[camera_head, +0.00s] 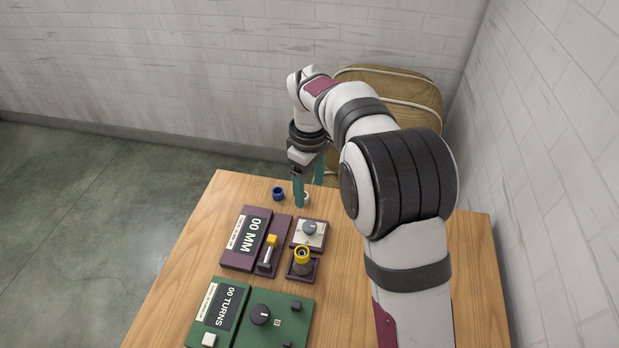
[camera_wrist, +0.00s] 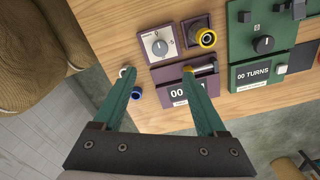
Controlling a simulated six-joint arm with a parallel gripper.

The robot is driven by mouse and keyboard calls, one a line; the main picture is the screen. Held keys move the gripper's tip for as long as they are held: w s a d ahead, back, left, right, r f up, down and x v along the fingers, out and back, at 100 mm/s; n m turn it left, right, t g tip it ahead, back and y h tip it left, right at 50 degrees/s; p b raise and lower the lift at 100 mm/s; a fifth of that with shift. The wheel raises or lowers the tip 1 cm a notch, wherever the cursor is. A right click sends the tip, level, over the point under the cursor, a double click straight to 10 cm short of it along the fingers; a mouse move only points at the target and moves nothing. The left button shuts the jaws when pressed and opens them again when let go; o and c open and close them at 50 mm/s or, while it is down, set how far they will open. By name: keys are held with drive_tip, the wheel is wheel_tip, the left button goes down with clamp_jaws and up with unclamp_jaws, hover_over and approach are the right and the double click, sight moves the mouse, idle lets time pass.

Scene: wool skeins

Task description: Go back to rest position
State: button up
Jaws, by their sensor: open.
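My gripper (camera_head: 309,182) is open and empty, with its green fingers pointing down near the far edge of the wooden table (camera_head: 200,250). In the wrist view the gripper (camera_wrist: 160,75) shows its two fingers spread wide, with nothing between them but table and part of the purple panel. A small blue ring-like piece (camera_head: 278,194) lies by the far edge, left of the fingers. A small white piece (camera_wrist: 127,72) lies beside the left finger in the wrist view, partly hidden. My arm reaches over the right side of the table.
A purple panel reading 00 MM (camera_head: 245,238) has a yellow-tipped lever (camera_head: 271,241), a dial (camera_head: 309,229) and a yellow-topped knob (camera_head: 302,256). A green panel reading 00 TURNS (camera_head: 275,315) is nearer. A tan padded chair (camera_head: 420,90) stands behind the table. A wall (camera_head: 570,150) rises at right.

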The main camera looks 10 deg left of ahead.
wheel_tip(320, 180, up, 2)
drive_tip(key=shift+r, duration=0.25)
drive_tip(key=s+d+r+m, duration=0.5)
drive_tip(key=s+d+m, duration=0.1)
drive_tip(key=s+d, duration=0.15)
drive_tip(key=s+d+m, duration=0.3)
drive_tip(key=s+m, duration=0.1)
drive_tip(key=s, duration=0.3)
drive_tip(key=s+d+f+m+y, duration=0.1)
drive_tip(key=s+d+m, duration=0.2)
drive_tip(key=s, duration=0.5)
drive_tip(key=s+d+f+m, duration=0.1)
drive_tip(key=s+d+m, duration=0.2)
drive_tip(key=s+m, duration=0.3)
drive_tip(key=shift+s+d+f+y, duration=0.2)
drive_tip(key=shift+s+y, duration=0.2)
drive_tip(key=shift+s, duration=0.4)
